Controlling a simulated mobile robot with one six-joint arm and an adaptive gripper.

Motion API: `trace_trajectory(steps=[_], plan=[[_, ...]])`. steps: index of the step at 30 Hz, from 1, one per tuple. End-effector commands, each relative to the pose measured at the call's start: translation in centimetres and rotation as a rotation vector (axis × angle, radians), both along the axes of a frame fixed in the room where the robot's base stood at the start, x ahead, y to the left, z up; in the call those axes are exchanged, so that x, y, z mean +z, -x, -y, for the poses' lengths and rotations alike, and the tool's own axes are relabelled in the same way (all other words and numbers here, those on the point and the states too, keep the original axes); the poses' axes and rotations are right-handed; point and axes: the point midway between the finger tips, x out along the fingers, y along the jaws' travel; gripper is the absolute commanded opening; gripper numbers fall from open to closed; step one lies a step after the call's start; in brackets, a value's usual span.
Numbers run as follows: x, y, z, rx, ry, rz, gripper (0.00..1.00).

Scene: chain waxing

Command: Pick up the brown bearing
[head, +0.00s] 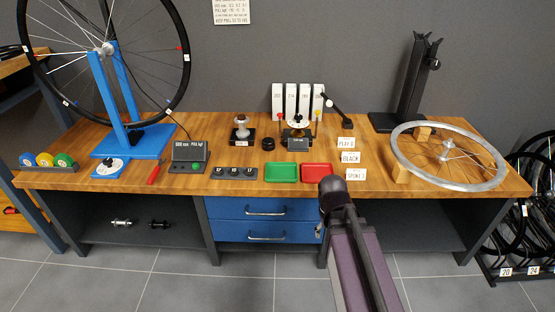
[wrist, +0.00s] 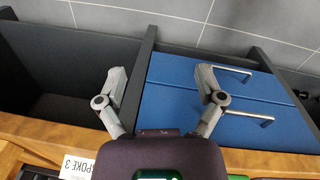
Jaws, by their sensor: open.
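I cannot make out a brown bearing in either view. In the head view, a small dark tray (head: 235,173) with several labelled spots lies near the bench's front edge; its contents are too small to tell. A dark round ring-like piece (head: 268,143) sits farther back, and its colour looks black. My gripper (wrist: 162,80) is open and empty in the wrist view, its two grey fingers wide apart in front of the bench's blue drawers and dark open bay. In the head view my arm reaches up to the bench's front edge, and the fingers cannot be made out.
A green tray (head: 282,173) and a red tray (head: 317,173) lie at the front middle of the wooden bench (head: 385,182). A silver rim (head: 402,160) rests on blocks at right. A blue wheel stand (head: 118,145) stands at left. Blue drawers (head: 240,209) are below.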

Motion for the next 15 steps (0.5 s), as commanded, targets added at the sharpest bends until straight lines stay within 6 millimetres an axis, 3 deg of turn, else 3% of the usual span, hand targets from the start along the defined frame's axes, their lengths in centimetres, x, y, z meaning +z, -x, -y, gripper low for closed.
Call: trace_trajectory(steps=[4, 15], plan=[[0.03, 1.41, 0.57, -0.122, -0.063, -0.004, 0.87], [0.02, 1.66, 0.64, -0.167, -0.087, -0.006, 0.87]])
